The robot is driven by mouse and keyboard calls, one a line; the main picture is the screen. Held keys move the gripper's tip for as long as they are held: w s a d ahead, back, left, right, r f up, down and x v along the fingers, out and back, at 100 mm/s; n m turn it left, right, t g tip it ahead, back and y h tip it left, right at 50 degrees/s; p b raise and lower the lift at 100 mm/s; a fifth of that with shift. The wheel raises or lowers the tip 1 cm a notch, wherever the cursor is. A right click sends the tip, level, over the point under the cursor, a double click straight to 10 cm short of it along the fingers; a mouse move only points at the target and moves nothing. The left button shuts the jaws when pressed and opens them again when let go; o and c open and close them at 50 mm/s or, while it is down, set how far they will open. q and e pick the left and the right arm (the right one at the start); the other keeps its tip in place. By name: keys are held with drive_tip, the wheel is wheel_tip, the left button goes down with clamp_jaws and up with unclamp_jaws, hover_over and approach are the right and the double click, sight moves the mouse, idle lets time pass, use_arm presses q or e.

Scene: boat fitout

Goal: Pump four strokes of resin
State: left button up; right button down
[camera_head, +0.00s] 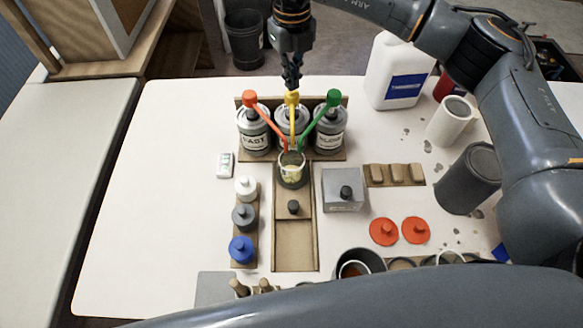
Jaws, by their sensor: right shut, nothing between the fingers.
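Three pump cans stand in a wooden rack (242,155) at the back middle. The left can (253,137), labelled FAST, has a red pump head (250,98). The middle can (291,118) has a yellow pump head (292,97). The right can (330,137) has a green pump head (334,97). The three spouts slant in to a clear cup (291,166) with some yellowish content, on a dark round base in a wooden track. My right gripper (291,84) is shut and empty, pointing down right at the yellow head; I cannot tell whether it touches. My left gripper is not in view.
A grey box with a dark knob (343,190) is right of the track (294,246). Lidded small pots (243,216) stand left. Red lids (384,232), a white jug (398,70) and a grey cylinder (467,178) are right. The table's left part is clear.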

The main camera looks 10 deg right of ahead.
sight(292, 93)
drive_tip(key=shift+f, duration=0.1)
drive_tip(key=shift+f+b, duration=1.5)
drive_tip(key=shift+f, duration=0.6)
drive_tip(key=shift+r, duration=0.1)
drive_tip(key=shift+r+p, duration=1.15)
drive_tip(key=shift+r, duration=1)
drive_tip(key=shift+f, duration=0.2)
drive_tip(key=shift+f+b, duration=1.6)
drive_tip(key=shift+f, duration=0.5)
drive_tip(key=shift+r, duration=0.2)
drive_tip(key=shift+r+p, duration=1.3)
drive_tip(key=shift+r, duration=0.8)
